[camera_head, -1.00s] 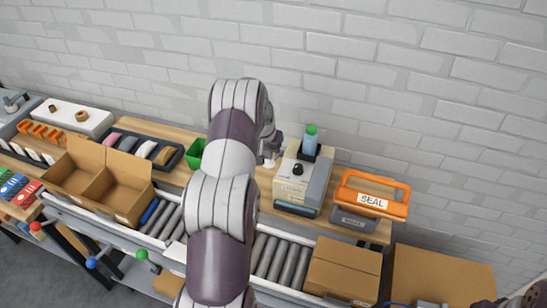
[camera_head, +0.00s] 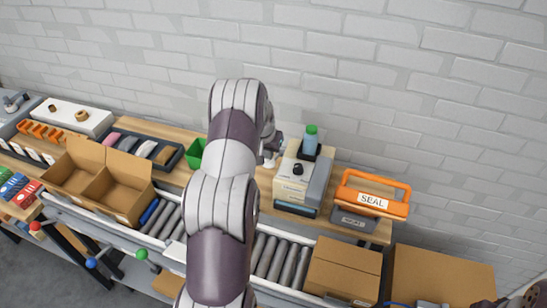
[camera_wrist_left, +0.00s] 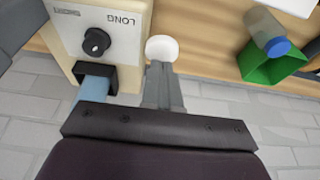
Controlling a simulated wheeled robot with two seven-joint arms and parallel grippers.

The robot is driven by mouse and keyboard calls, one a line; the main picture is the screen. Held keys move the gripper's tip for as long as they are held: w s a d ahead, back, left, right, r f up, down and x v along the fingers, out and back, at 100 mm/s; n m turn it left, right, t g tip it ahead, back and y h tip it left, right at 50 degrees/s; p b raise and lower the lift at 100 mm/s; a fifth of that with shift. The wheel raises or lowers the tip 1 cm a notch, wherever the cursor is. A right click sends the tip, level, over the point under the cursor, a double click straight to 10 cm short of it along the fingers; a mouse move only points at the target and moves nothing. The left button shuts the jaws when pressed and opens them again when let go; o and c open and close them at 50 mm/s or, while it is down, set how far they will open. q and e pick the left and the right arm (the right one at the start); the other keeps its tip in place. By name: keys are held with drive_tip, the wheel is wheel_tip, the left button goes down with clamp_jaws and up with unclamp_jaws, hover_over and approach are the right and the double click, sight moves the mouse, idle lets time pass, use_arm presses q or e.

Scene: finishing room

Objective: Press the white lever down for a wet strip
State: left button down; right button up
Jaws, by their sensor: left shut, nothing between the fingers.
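The dispenser (camera_head: 296,186) is a cream and grey box with a black knob on top. It also shows in the left wrist view (camera_wrist_left: 128,40), with the word LONG by the knob. The white lever's round end (camera_wrist_left: 162,48) sits beside the dispenser in the left wrist view. My left gripper (camera_wrist_left: 161,72) is shut and empty, its fingertips right at the white end; whether they touch it I cannot tell. In the head view the left gripper (camera_head: 271,153) is at the dispenser's left side, partly hidden by my arm.
A blue bottle with a green cap (camera_head: 310,142) stands at the dispenser's back. A green bin (camera_head: 195,154) is to the left, an orange-handled SEAL tool (camera_head: 372,200) to the right. A roller conveyor (camera_head: 280,260) with cartons runs in front. A brick wall is behind.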

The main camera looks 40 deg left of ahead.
sight(267, 164)
use_arm(q)
drive_tip(key=shift+f+b, duration=0.5)
drive_tip(key=shift+f, duration=0.35)
drive_tip(key=shift+s+f+b, duration=0.1)
drive_tip(key=shift+f+b, duration=0.3)
drive_tip(key=shift+b, duration=0.05)
drive_tip(key=shift+f, duration=0.15)
drive_tip(key=shift+s+d+f+b, duration=0.1)
drive_tip(key=shift+s+f+b, duration=0.15)
drive_tip(key=shift+f+b, duration=0.15)
drive_tip(key=shift+s+d+f+b, duration=0.1)
drive_tip(key=shift+s+f+b, duration=0.1)
drive_tip(key=shift+f+b, duration=0.25)
idle(0.4)
